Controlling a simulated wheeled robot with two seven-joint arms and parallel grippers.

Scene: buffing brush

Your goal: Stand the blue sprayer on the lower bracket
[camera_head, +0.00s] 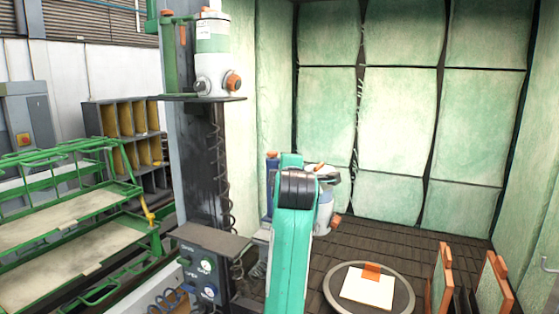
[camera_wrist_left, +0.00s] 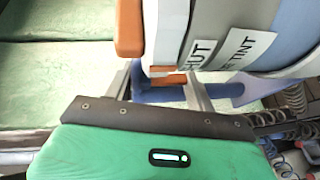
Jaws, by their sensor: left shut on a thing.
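The blue sprayer (camera_head: 324,212) has a grey-white body, blue parts and orange knobs. In the head view it is partly hidden behind my left arm, in the air right of the lower bracket (camera_head: 212,243), a small dark shelf low on the post. My left gripper (camera_wrist_left: 162,86) is shut on the blue sprayer, whose labelled body (camera_wrist_left: 205,28) fills the top of the left wrist view. A blue bar of it lies between the fingers. The fingertips are hidden in the head view. My right gripper is not in view.
A green sprayer (camera_head: 212,45) stands on the upper bracket (camera_head: 185,98). A control box (camera_head: 203,273) with gauges sits under the lower bracket, beside a coiled hose (camera_head: 224,190). A round table (camera_head: 341,301) and orange-edged panels (camera_head: 441,275) are at lower right. The lower bracket's top looks clear.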

